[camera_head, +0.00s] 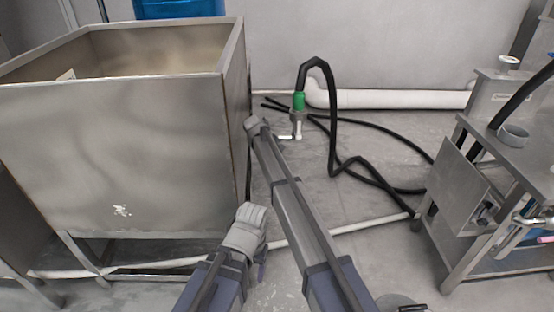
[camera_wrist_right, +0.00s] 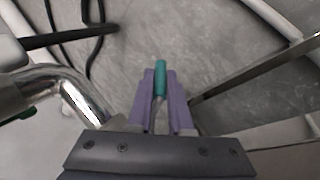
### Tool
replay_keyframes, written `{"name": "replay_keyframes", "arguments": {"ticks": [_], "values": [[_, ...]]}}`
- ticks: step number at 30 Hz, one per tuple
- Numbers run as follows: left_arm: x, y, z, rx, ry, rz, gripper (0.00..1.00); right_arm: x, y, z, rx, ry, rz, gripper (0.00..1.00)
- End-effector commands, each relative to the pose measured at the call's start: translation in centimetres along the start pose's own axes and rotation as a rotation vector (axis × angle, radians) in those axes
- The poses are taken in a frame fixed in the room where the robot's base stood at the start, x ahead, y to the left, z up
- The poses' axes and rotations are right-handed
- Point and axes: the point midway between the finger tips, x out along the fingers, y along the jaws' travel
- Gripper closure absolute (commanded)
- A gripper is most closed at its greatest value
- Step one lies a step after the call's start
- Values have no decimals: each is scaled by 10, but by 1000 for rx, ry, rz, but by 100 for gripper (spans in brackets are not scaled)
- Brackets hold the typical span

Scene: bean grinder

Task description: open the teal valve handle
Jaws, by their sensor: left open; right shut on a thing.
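The teal valve handle (camera_wrist_right: 160,78) shows in the right wrist view, between the two purple fingers of my right gripper (camera_wrist_right: 158,88), which is shut on it. A thin metal stem runs from the handle back between the fingers. In the head view my right arm reaches forward along the steel bin's right side. The right fingers and the teal handle cannot be made out there. My left gripper (camera_head: 260,262) is low in the middle of the head view, beside the bin's front right corner, open and apart from the handle. My own wrist hides most of it.
A large steel bin (camera_head: 115,150) fills the left. A shiny bent pipe (camera_wrist_right: 65,88) lies close left of my right gripper. A black hose (camera_head: 334,130) with a green fitting (camera_head: 299,101) stands behind on the floor. A steel machine (camera_head: 490,190) is at the right.

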Motion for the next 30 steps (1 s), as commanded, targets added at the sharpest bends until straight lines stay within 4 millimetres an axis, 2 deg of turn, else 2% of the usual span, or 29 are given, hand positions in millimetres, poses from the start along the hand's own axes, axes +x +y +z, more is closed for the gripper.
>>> {"name": "replay_keyframes", "arguments": {"ticks": [8, 9, 16, 25, 30], "values": [[0, 0, 0, 0, 0, 0, 30, 0, 0, 1, 0, -2, -2, 100], [0, 0, 0, 0, 0, 0, 30, 0, 0, 1, 0, -2, -2, 77], [0, 0, 0, 0, 0, 0, 30, 0, 0, 0, 0, -1, -1, 52], [-1, 0, 0, 0, 0, 0, 30, -1, 0, 0, 0, 0, -1, 52], [-9, -1, 0, 0, 0, 0, 30, -8, 4, 0, 0, 0, -1, 52]]}}
